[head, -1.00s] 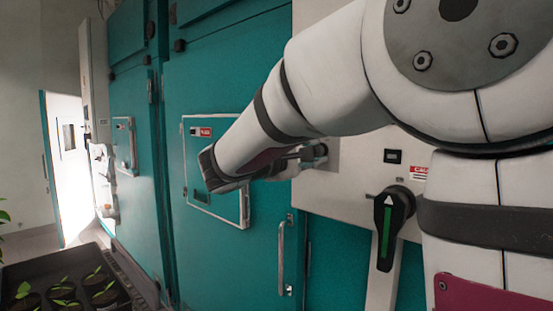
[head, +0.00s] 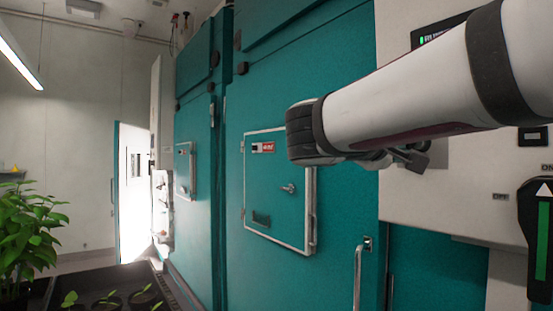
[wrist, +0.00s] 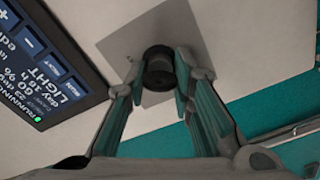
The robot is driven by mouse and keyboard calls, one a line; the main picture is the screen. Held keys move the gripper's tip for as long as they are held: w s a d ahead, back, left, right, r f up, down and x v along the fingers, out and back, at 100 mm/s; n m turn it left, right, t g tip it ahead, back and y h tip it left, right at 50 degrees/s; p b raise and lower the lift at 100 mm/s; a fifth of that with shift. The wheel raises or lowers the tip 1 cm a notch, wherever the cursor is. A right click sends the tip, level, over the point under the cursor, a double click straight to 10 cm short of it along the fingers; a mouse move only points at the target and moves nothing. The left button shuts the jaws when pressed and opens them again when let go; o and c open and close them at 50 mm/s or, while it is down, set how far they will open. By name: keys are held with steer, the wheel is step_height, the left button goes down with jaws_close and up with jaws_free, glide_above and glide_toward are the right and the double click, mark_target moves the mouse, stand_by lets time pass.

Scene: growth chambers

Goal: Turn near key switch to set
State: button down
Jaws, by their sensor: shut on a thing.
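The key switch (wrist: 159,66) is a black round knob on a grey square plate (wrist: 190,30) on the pale control panel. My gripper (wrist: 160,78) is shut on the knob, with one finger on each side of it in the wrist view. In the head view my gripper (head: 412,157) reaches the panel from the left, and its fingers and wrist hide most of the knob. Any set marking and the key's exact angle cannot be made out.
A display (wrist: 45,65) with buttons sits left of the knob in the wrist view. A black rotary handle (head: 541,235) with a green stripe is at the right. A teal chamber door with a framed hatch (head: 279,190) stands at left. Potted plants (head: 28,232) are at lower left.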

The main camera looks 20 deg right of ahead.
steer(key=shift+f+m+b, duration=0.25)
steer(key=shift+m+b, duration=0.05)
steer(key=c, duration=1.4)
jaws_free()
steer(key=shift+o, duration=0.2)
steer(key=shift+r, duration=0.1)
steer(key=v, duration=1.2)
steer(key=shift+d, duration=0.1)
